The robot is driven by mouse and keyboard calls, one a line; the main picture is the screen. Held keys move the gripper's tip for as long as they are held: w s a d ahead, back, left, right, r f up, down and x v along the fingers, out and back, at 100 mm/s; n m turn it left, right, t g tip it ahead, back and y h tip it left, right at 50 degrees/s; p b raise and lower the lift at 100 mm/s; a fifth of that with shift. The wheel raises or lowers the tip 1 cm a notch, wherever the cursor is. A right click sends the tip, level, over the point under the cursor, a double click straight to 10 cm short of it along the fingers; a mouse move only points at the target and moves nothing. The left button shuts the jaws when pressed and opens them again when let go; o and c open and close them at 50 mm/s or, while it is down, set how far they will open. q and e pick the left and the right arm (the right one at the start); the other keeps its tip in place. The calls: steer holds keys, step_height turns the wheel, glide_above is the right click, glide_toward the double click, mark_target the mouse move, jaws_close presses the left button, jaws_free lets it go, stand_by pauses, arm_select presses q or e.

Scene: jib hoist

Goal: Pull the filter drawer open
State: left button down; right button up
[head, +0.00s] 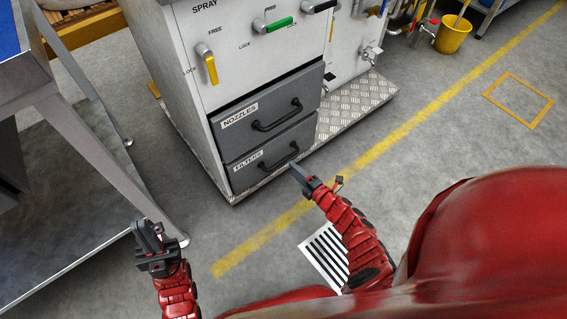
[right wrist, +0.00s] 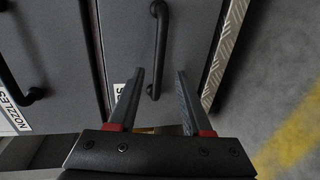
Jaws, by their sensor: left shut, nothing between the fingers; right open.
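The grey filter drawer (head: 304,132), labelled FILTERS, is the lower drawer of the white cabinet and looks shut in the head view. I see no contact. One finger partly hides the drawer's label. My left gripper (head: 147,238) is shut and empty, away from the cabinet at lower left.
The NOZZLES drawer (head: 235,112) with a similar handle is directly above. Yellow and green levers (head: 210,68) are higher on the cabinet (head: 185,40). A metal table (head: 85,150) stands at left. A tread-plate base (head: 355,105) edges the cabinet.

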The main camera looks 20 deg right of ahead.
mark_target(284, 159)
steer(key=b+x, duration=0.2)
steer(key=x, duration=0.5)
steer(key=shift+r, duration=0.1)
jaws_close()
stand_by(1.3)
